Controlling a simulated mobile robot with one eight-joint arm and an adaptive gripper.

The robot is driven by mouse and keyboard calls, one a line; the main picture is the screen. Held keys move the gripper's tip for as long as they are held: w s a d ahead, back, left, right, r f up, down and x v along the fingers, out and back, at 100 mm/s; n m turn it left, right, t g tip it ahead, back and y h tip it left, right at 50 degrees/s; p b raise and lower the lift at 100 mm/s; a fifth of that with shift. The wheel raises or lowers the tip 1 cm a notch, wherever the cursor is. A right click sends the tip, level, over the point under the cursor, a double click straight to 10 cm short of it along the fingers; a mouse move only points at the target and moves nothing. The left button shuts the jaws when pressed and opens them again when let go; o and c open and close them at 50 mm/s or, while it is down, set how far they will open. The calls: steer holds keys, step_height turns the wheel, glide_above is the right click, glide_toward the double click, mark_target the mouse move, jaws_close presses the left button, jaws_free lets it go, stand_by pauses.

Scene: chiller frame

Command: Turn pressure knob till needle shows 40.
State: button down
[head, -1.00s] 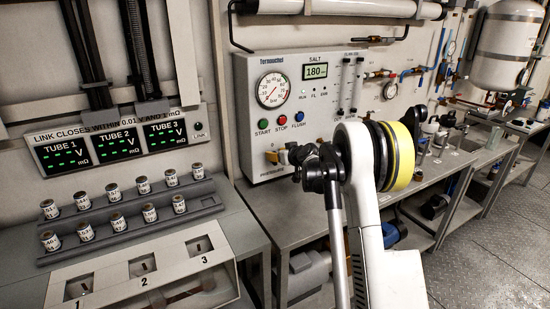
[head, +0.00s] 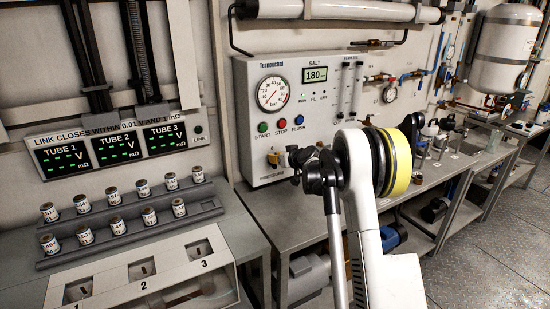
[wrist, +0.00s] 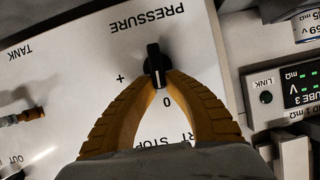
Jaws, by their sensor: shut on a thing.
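In the head view my gripper (head: 275,159) is at the panel's lower left, and the knob is hidden there. The round pressure gauge (head: 271,93) with a red needle is above it; the needle's exact reading is too small to tell.
Green, red and blue buttons (head: 282,124) lie between gauge and gripper. A SALT display (head: 315,74) reads 180. Flow tubes (head: 348,90) stand to the right. A rack of small cylinders (head: 130,225) and a numbered box (head: 155,265) are at left.

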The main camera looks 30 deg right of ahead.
steer(key=shift+d+f+m+t+y+b, duration=0.5)
steer(key=shift+m+y, duration=0.6)
steer(key=shift+m, duration=1.3)
steer(key=shift+d+f+m+t+y+b, duration=0.25)
steer(key=shift+f+m+t+y+b, duration=0.6)
steer(key=shift+m, duration=1.55)
steer(key=shift+d+f+m+t+y+b, duration=0.15)
steer(key=shift+d+m+t+y+b, duration=0.3)
steer(key=shift+m+y, duration=1.45)
steer(key=shift+m+h, duration=0.55)
steer(key=shift+m, duration=0.15)
steer(key=c, duration=1.4)
jaws_free()
steer(key=shift+w+a, duration=0.1)
